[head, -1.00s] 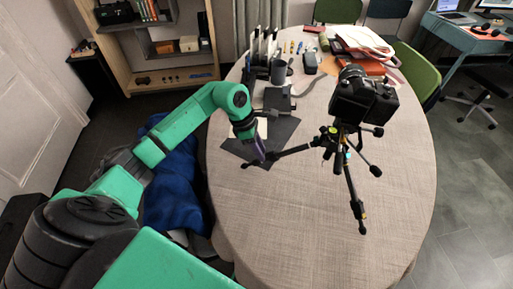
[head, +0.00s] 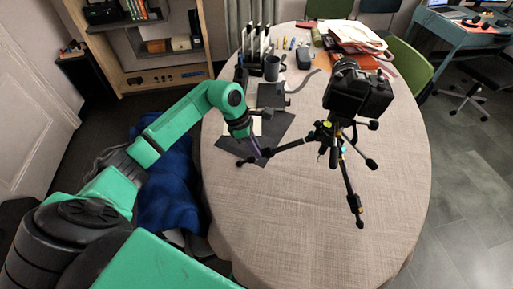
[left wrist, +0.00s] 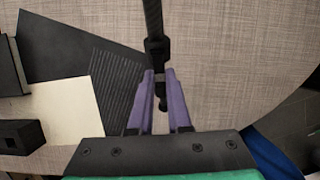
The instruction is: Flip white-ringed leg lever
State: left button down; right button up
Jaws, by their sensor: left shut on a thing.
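A black camera (head: 358,92) stands on a black tripod (head: 333,140) on the table. One tripod leg (head: 290,145) reaches left to my left gripper (head: 256,153). In the left wrist view that leg (left wrist: 153,20) comes down from the top, and a dark clamp or lever part (left wrist: 157,48) sits at the fingertips. My left gripper's purple fingers (left wrist: 160,78) are shut on this part of the leg, one on each side. I cannot make out a white ring on it. My right gripper is not in view.
Dark flat mats and a pale sheet (left wrist: 62,120) lie beside the gripper. A grey mug (head: 272,68), a black rack, and bags and books (head: 352,40) stand at the back. The table's (head: 290,230) front is clear.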

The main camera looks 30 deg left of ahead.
pick_arm(q)
jog(key=shift+r, duration=0.2)
jog(key=shift+a+r, duration=0.15)
jog(key=shift+r, duration=0.2)
jog(key=shift+a+r, duration=0.1)
jog(key=shift+r, duration=0.35)
jog(key=shift+r+p, duration=0.2)
jog(key=shift+p, duration=0.15)
jog(key=shift+r, duration=0.45)
jog(key=shift+d+r+p, duration=0.25)
jog(key=shift+p, duration=0.05)
